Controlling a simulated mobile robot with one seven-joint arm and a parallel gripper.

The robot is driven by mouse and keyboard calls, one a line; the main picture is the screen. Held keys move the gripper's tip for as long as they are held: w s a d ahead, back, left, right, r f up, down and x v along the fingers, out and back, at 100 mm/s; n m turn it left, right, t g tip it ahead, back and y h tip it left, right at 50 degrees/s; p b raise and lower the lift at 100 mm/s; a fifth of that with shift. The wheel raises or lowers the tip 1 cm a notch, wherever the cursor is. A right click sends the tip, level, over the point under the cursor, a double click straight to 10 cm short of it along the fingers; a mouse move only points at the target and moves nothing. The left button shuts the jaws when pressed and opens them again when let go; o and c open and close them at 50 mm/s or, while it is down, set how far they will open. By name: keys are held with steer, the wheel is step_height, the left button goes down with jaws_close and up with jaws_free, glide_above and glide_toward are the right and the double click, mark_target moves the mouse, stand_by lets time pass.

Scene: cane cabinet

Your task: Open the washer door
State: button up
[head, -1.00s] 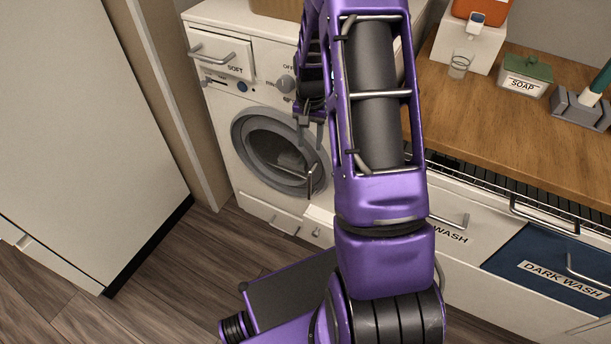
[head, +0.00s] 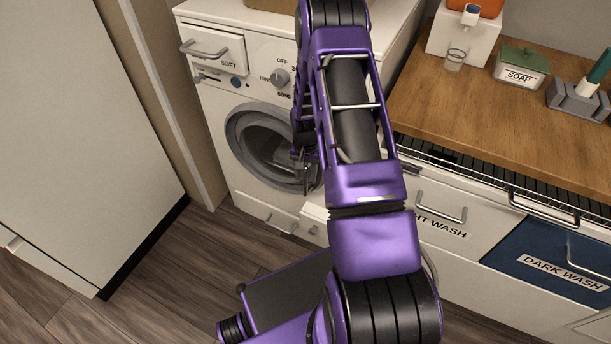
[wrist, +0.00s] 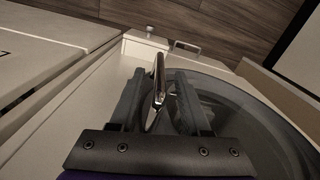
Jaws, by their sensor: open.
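The white washer (head: 225,100) stands at the back left. Its round grey door (head: 240,135) looks closed, with dark glass in the middle. A metal handle (head: 306,178) is on the door's right side. My gripper (head: 304,160) is in front of the right part of the door and partly hidden by my arm in the head view. In the wrist view, my gripper (wrist: 163,85) has its two fingers apart, one on each side of the silver handle (wrist: 159,75). I cannot tell whether a finger touches it. The door's grey ring (wrist: 250,110) shows on the right.
A wooden counter (head: 440,95) with a soap box (head: 520,68) is at the right, above laundry drawers (head: 520,245) with protruding handles. A tall white panel (head: 75,130) stands at the left. The wooden floor (head: 170,270) between is clear.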

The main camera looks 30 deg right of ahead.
jaws_close()
stand_by(0.3)
steer(key=shift+w+a, duration=0.1)
stand_by(1.1)
